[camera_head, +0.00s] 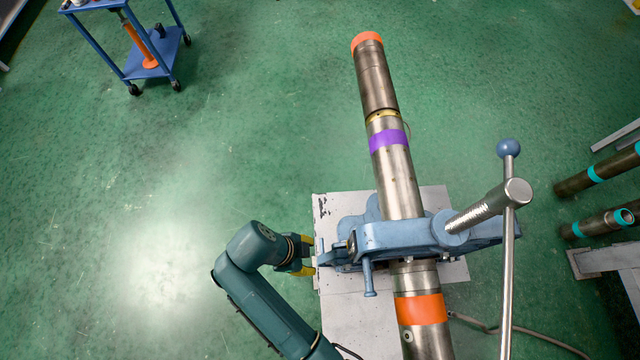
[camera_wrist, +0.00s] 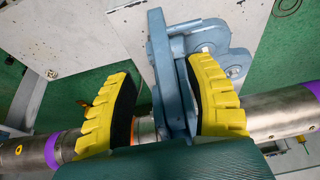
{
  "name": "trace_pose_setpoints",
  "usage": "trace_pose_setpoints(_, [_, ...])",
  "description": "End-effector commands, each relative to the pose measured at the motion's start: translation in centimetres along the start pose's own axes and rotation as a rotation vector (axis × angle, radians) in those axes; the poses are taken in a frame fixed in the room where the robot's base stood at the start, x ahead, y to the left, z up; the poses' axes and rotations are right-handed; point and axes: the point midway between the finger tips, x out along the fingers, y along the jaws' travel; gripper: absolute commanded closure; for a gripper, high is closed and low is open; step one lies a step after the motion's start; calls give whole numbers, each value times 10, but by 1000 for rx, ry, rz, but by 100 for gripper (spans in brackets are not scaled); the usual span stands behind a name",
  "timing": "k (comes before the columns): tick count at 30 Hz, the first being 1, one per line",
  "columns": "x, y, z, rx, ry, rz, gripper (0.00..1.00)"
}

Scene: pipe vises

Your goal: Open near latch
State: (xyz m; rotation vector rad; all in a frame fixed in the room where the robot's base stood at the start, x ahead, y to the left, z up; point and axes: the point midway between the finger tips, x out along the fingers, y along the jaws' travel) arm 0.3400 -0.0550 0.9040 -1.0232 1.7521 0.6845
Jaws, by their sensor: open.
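A blue pipe vise (camera_head: 395,237) stands on a pale metal stand, its upper bar crossing over a steel pipe (camera_head: 400,185). The near latch (camera_head: 334,257) is the blue piece at the bar's left end. My gripper (camera_head: 308,256) is at that left end, with its yellow fingers pointing towards the vise. In the wrist view, my gripper (camera_wrist: 165,105) is open. The blue latch plates (camera_wrist: 164,70) show between the two fingers, close to the right finger. The contact between finger and latch is not clear. The green gripper body hides the lower part.
A screw with a long handle bar (camera_head: 508,250) rises at the vise's right. The stand top (camera_head: 350,310) is pale and flat. More pipes (camera_head: 600,172) lie at the far right. A blue cart (camera_head: 155,55) stands at the upper left. The floor on the left is clear.

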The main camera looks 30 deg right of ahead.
Motion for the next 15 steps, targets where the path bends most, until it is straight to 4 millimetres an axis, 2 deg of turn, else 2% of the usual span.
trace_pose_setpoints(1, [17, 0, 2, 2, 1, 2, 47])
trace_pose_setpoints(7, [59, 0, 0, 1, 2, 3, 47])
trace_pose_setpoints(10, [74, 0, 0, 1, 1, 1, 47])
trace_pose_setpoints(15, [84, 0, 0, 1, 0, 0, 47])
